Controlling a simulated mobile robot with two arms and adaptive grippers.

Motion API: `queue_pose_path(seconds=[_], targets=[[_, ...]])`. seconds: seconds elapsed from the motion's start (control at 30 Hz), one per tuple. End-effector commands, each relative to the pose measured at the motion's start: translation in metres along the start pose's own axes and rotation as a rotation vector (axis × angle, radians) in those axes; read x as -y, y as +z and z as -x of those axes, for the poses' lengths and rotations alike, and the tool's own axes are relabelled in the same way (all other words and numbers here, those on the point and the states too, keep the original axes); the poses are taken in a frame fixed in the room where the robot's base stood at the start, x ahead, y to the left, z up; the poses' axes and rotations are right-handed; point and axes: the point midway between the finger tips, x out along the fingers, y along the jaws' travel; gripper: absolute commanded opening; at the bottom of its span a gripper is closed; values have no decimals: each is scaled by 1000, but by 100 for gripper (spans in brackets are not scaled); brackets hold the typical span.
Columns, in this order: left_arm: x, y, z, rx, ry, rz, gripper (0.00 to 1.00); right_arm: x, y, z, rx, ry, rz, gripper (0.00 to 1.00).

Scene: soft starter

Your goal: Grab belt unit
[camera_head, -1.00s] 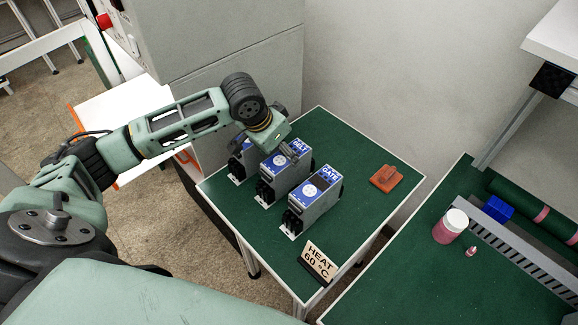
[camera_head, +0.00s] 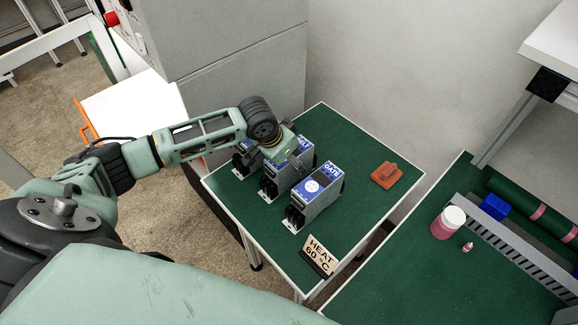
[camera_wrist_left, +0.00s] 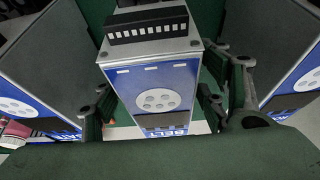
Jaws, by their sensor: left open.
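The belt unit (camera_head: 304,148) is a grey box with a blue label, the middle one of three similar units on the green table. My left gripper (camera_head: 289,155) is over it from above and hides much of it in the head view. In the left wrist view the belt unit (camera_wrist_left: 155,88) stands between the two open fingers of my left gripper (camera_wrist_left: 160,108), one finger on each side, with its label reading BELT. I cannot tell whether the fingers touch it. My right gripper is not in view.
The gate unit (camera_head: 318,190) stands close on the right, and another unit (camera_head: 243,160) close on the left. A grey cabinet (camera_head: 235,80) stands behind.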

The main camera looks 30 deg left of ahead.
Motion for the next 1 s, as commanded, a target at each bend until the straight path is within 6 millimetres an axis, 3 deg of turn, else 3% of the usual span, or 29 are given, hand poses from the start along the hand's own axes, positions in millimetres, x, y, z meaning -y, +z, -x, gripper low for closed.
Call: queue_pose_path(seconds=[0.53,1.0], targets=[[0,1,-3,0,0,0,67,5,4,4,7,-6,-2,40],[0,1,-3,0,0,0,27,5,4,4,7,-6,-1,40]])
